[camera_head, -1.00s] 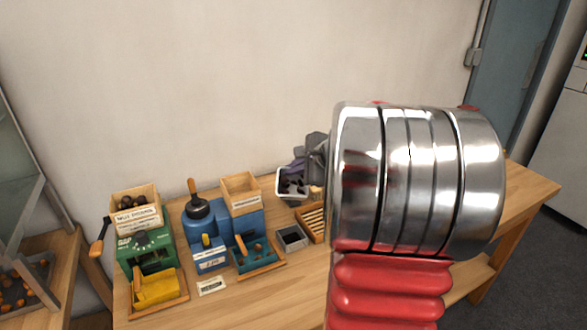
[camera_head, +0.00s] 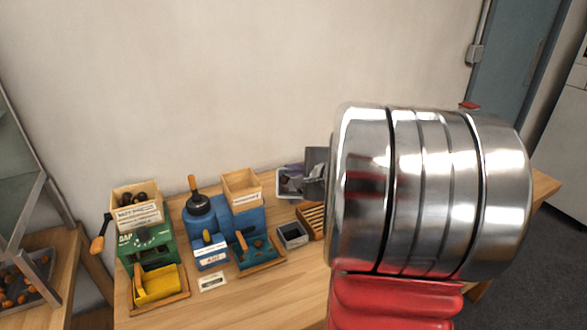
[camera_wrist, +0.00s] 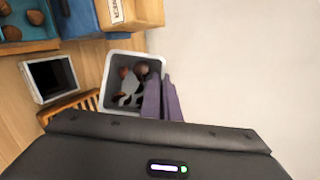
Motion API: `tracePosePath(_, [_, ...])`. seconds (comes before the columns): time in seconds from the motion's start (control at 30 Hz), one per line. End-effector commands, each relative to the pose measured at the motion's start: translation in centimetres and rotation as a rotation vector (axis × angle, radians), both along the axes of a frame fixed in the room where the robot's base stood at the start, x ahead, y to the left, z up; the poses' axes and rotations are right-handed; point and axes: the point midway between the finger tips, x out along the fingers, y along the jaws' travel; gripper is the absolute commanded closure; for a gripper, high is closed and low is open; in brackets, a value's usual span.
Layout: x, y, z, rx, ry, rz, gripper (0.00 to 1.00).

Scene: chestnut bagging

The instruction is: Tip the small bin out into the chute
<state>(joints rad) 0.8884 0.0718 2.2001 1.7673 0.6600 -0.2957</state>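The small bin, pale grey-white with several dark chestnuts in it, is at the back of the table, right of the blue machine, in the head view (camera_head: 283,190). It also shows in the wrist view (camera_wrist: 108,62), upright or only slightly tilted. My gripper (camera_wrist: 161,97) has its purple fingers close together at the bin's right wall, one on the inside. They look shut on that wall. My arm hides part of the bin in the head view. I cannot tell which part is the chute; an open wooden hopper (camera_head: 242,197) tops the blue machine (camera_head: 205,237).
A green machine (camera_head: 147,241) with chestnuts in its wooden hopper stands at the left. A small grey tray (camera_head: 293,246) and a slatted wooden rack (camera_head: 311,219) lie in front of the bin. The wall is close behind. My arm hides the table's right side.

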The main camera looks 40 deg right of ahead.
Motion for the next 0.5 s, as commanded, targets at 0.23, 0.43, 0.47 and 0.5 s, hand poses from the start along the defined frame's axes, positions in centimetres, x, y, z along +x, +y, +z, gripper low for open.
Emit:
tracePosePath(0.23, [-0.36,0.42,-0.36,-0.051,-0.053,0.001,1.00])
tracePosePath(0.43, [-0.71,0.58,-0.58,-0.101,-0.097,-0.005,1.00])
tracePosePath(0.47, [-0.76,0.62,-0.64,-0.109,-0.104,-0.005,1.00])
tracePosePath(0.5, [-0.79,0.77,-0.75,-0.117,-0.115,-0.001,1.00])
